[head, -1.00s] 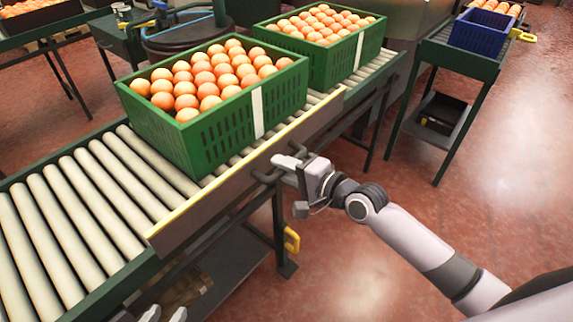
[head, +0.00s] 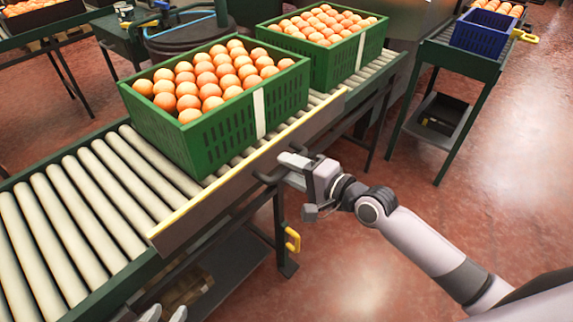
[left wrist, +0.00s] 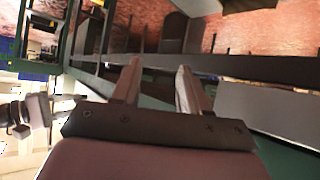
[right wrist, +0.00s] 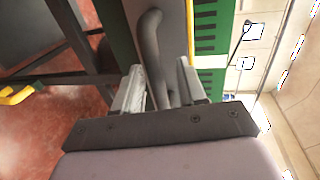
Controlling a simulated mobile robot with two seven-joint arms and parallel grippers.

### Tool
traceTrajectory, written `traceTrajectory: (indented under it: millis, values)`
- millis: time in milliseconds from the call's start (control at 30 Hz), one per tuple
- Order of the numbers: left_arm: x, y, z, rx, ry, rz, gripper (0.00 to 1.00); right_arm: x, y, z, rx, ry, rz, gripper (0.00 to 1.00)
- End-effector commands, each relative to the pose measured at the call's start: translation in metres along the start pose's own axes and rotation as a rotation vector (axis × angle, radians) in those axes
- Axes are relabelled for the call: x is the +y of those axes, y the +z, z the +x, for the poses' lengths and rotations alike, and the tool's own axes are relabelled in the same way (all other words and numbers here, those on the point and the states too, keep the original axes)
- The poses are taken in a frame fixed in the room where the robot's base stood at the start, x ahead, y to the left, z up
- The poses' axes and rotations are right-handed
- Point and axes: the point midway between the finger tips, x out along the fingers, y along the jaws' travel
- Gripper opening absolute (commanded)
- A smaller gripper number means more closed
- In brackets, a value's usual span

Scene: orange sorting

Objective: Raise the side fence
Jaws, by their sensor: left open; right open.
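The side fence (head: 225,190) is a dark panel with a yellow top edge along the near side of the roller conveyor. Its dark bent handle (head: 268,178) sticks out from the outer face. My right gripper (head: 287,168) is open at this handle. In the right wrist view, the curved handle (right wrist: 150,45) reaches in between the two parted fingers (right wrist: 158,85); contact cannot be told. My left gripper (head: 164,314) shows only its fingertips at the bottom edge of the head view. In the left wrist view it is open and empty (left wrist: 160,78), below dark frame bars.
A green crate of oranges (head: 205,140) stands on the rollers behind the fence, with a second green crate (head: 345,55) further back. A yellow handle (head: 292,240) sits on the conveyor leg. A side table with a blue crate (head: 478,36) stands at right; the red floor between is clear.

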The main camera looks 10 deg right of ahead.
Motion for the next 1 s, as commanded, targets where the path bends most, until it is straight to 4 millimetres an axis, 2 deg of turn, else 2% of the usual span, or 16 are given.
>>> traceTrajectory:
  millis: [200, 400, 567, 1000]
  values:
    - [-0.006, 0.005, -0.003, -0.025, -0.014, -0.009, 0.44, -0.002, 0.0, -0.035, 0.0, 0.001, -0.002, 0.41]
    - [-0.011, 0.014, -0.005, -0.043, -0.026, -0.015, 0.44, -0.002, 0.0, -0.052, 0.0, -0.002, -0.002, 0.41]
    - [-0.011, 0.018, -0.005, -0.05, -0.025, -0.018, 0.44, -0.002, 0.0, -0.056, 0.0, -0.004, -0.001, 0.41]
    - [-0.01, 0.013, -0.005, -0.039, -0.022, -0.018, 0.44, -0.002, 0.0, -0.055, 0.0, -0.003, -0.001, 0.41]
